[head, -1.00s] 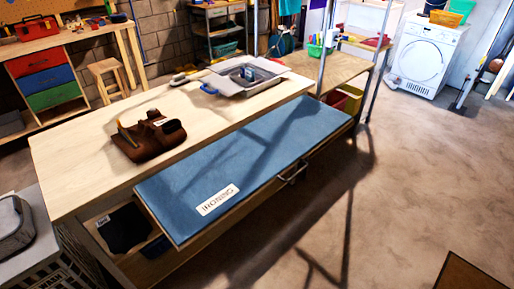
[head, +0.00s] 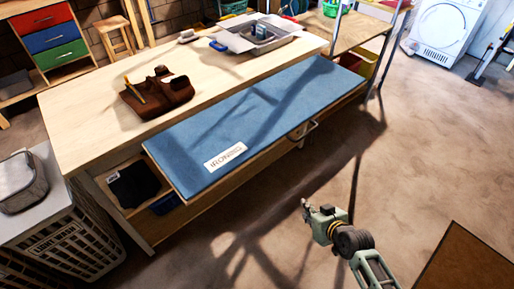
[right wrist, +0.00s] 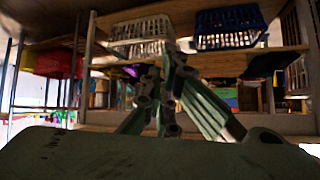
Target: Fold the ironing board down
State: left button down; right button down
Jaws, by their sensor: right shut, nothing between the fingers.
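The ironing board (head: 265,115) is a long blue padded panel with a white label, lying flat along the front side of the wooden workbench. A metal handle (head: 303,130) sits on its front edge. In the head view my right gripper (head: 306,209) is in front of the board, apart from it and lower right of the handle. It is shut and empty. In the right wrist view my gripper fingers (right wrist: 165,90) point toward the shelves under the bench, and the board's top is not clear there. My left gripper is not in view.
The workbench (head: 80,110) carries a brown tool belt (head: 157,92) and a grey tray (head: 262,37). White laundry baskets (head: 75,235) stand at the left. A brown mat (head: 465,262) lies lower right. The floor in front is mostly clear.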

jog(key=w+a+r+n+t+y, duration=0.1)
jog(key=a+r+n+y, duration=0.3)
jog(key=r, duration=1)
jog(key=w+a+r+n+t+y, duration=0.1)
jog(key=a+r+y, duration=0.1)
jog(key=a+r, duration=0.8)
send_over(257, 155)
jog(key=s, duration=0.2)
jog(key=shift+f, duration=1.5)
jog(key=shift+s+p, duration=0.1)
jog(key=shift+p, duration=0.35)
jog(key=shift+f, duration=0.2)
jog(key=shift+f+b, duration=0.45)
jog(key=shift+b, duration=0.25)
jog(key=shift+s+d+f+b, duration=0.1)
jog(key=shift+f+b, duration=0.65)
jog(key=shift+b, duration=0.05)
